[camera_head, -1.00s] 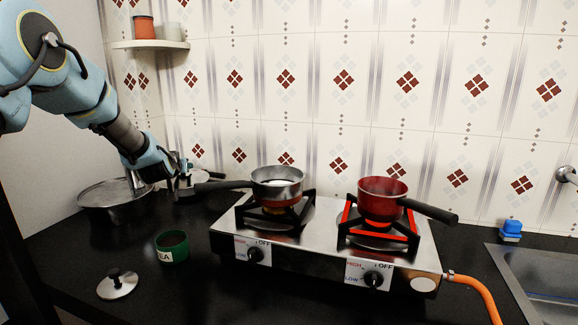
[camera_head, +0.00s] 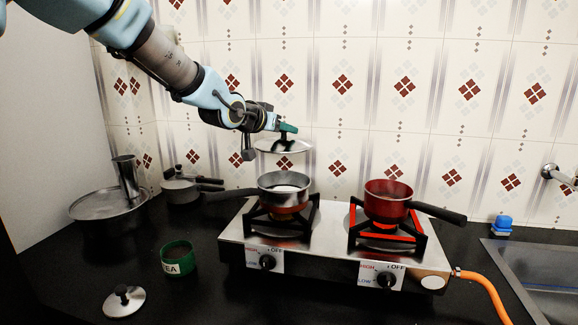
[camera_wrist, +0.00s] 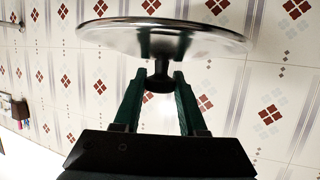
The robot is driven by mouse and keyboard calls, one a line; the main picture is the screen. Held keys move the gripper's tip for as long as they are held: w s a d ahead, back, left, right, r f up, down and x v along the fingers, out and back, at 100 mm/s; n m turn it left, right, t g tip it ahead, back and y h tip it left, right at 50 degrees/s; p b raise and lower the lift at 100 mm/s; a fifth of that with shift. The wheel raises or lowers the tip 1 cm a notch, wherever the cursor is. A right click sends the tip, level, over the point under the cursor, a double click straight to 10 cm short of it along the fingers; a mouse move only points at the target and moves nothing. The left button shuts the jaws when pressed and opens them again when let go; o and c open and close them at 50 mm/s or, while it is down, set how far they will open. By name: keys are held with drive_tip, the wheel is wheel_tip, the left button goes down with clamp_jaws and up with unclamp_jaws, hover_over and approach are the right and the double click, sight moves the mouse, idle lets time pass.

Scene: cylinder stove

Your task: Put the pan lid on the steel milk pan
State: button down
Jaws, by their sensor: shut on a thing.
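My gripper (camera_head: 285,130) is shut on the knob of a round steel pan lid (camera_head: 268,146). The lid also shows in the wrist view (camera_wrist: 205,38), with the two green fingers on either side of its black knob (camera_wrist: 160,82). The lid hangs in the air, about level, above the steel milk pan (camera_head: 284,189) and apart from it. The milk pan stands uncovered on the left burner, its dark handle pointing left. There is pale content inside it.
A red pan (camera_head: 388,203) stands on the right burner of the steel stove (camera_head: 325,257), handle to the right. A second lid (camera_head: 124,301) and a green TEA tin (camera_head: 178,260) are on the front left counter. A large covered pot (camera_head: 100,205) and a small lidded pan (camera_head: 180,190) stand behind.

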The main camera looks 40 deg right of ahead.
wheel_tip(320, 180, down, 8)
drive_tip(key=p, duration=0.1)
drive_tip(key=shift+p, duration=0.3)
drive_tip(key=shift+f, duration=0.15)
drive_tip(key=shift+f+b, duration=0.4)
drive_tip(key=shift+b, duration=0.05)
drive_tip(key=shift+f, duration=0.2)
drive_tip(key=shift+c, duration=2.3)
unclamp_jaws()
drive_tip(key=shift+r, duration=0.2)
